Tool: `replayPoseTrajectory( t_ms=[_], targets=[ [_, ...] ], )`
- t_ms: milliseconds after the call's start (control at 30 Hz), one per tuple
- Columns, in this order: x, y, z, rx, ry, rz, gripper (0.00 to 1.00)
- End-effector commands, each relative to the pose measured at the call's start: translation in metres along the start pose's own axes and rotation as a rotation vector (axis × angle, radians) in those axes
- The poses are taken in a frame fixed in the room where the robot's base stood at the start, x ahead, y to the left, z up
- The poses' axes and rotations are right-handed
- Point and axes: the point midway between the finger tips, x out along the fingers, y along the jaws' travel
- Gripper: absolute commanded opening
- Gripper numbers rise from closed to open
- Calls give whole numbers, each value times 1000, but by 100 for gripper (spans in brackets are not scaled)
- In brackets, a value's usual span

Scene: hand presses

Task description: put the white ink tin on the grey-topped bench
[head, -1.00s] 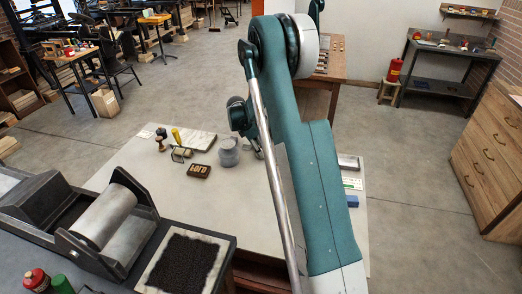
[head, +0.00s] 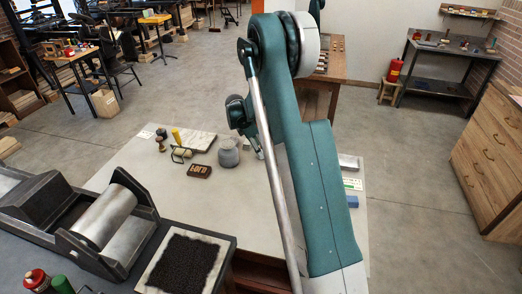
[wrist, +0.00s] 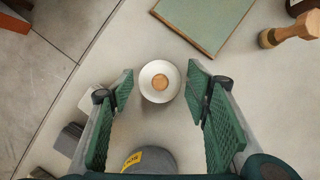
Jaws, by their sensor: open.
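In the wrist view a round white thing with a tan centre, which looks like the white ink tin (wrist: 147,89), stands upright on a pale grey top. My gripper (wrist: 162,82) is open, with one finger on each side of it and clear gaps between. Whether the fingertips are level with it or above it, I cannot tell. The pale grey-topped bench (head: 245,205) stands in the middle of the head view.
A grey jar (head: 228,155), a FOLIO block (head: 199,171) and a pale slab (head: 197,141) sit on the bench. A press (head: 105,215) stands front left. The wrist view shows a yellow-labelled grey cylinder (wrist: 152,161), a green board (wrist: 205,20), a wooden-handled stamp (wrist: 290,32) and grey blocks (wrist: 70,138).

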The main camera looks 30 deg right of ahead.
Motion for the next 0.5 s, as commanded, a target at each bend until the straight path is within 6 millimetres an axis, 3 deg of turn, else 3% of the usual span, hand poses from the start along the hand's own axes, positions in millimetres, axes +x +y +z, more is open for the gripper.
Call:
replayPoseTrajectory(
  t_ms=[500],
  targets=[
    [-80, 0, 0, 0, 0, 1, 48]
  ],
)
